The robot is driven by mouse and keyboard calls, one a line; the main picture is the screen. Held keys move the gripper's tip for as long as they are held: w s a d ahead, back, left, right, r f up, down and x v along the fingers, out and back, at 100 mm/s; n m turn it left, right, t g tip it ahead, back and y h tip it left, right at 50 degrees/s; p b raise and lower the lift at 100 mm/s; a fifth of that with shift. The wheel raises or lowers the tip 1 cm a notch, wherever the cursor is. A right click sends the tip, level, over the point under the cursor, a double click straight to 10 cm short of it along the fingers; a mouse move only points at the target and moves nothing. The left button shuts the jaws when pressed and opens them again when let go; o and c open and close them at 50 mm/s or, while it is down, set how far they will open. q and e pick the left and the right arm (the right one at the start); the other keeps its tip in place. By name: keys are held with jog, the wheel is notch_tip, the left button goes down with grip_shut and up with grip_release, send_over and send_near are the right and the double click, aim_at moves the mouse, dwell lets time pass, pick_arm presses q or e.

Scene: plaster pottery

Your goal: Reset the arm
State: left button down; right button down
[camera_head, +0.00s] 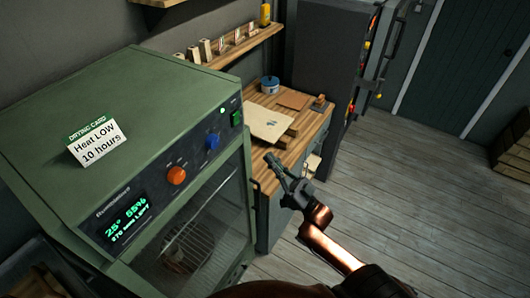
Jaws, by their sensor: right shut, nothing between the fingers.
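My right gripper (272,162) is dark, on a copper-coloured arm that comes in from the bottom right. It is shut with nothing in it. In the head view it shows in front of the edge of the wooden worktop (263,179), to the right of the green oven; I cannot tell whether it touches the worktop. My left gripper is not in view.
The green drying oven (138,92) carries a card (97,143) reading "Heat LOW 10 hours", an orange knob (176,176), a blue knob and a lit display. A board (268,122) and a blue tin (270,85) are on the worktop.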

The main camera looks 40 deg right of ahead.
jog(key=shift+s+d+f, duration=0.15)
jog(key=shift+f, duration=0.15)
jog(key=shift+s, duration=0.1)
